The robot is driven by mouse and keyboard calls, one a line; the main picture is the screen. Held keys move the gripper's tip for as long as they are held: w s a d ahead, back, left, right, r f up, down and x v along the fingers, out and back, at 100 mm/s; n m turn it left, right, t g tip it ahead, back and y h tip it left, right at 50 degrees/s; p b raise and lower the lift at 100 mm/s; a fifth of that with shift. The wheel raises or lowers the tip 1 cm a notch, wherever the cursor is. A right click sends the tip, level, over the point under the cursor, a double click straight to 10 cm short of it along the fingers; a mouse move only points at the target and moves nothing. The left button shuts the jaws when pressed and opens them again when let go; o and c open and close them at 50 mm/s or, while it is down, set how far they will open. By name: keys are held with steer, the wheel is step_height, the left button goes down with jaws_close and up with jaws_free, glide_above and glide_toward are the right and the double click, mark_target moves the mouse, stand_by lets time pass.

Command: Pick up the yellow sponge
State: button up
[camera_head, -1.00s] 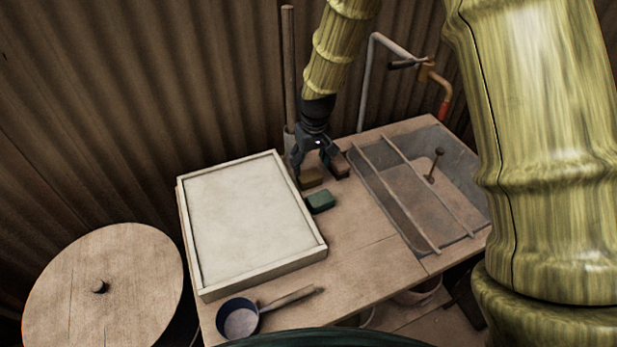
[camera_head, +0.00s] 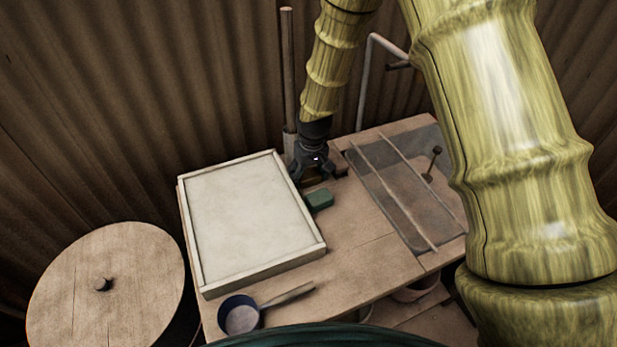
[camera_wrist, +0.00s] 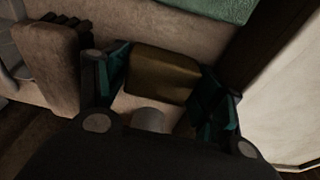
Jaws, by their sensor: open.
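The yellow sponge (camera_wrist: 163,74) shows brownish-yellow in the wrist view, lying on the table between the two fingers of my gripper (camera_wrist: 160,88). The fingers are open on either side of it, with the left finger close to its edge; I cannot tell whether either touches it. In the head view my gripper (camera_head: 314,174) is down at the table by the tray's back right corner, and it hides most of the sponge.
A green block (camera_head: 319,200) lies just in front of my gripper. A reddish-brown block (camera_head: 339,162) stands close on its right. The white framed tray (camera_head: 312,252) is close on the left. A sink (camera_head: 402,225) lies to the right. A blue-rimmed pan (camera_head: 239,315) sits at the front.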

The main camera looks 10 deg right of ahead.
mark_target(309, 174)
steer(key=shift+c, duration=0.4)
steer(key=c, duration=0.5)
steer(key=shift+r, duration=0.15)
step_height(309, 174, up, 10)
steer(key=shift+f+b, duration=0.1)
steer(key=shift+b, duration=0.45)
steer(key=shift+o, duration=0.6)
steer(key=shift+c, duration=0.5)
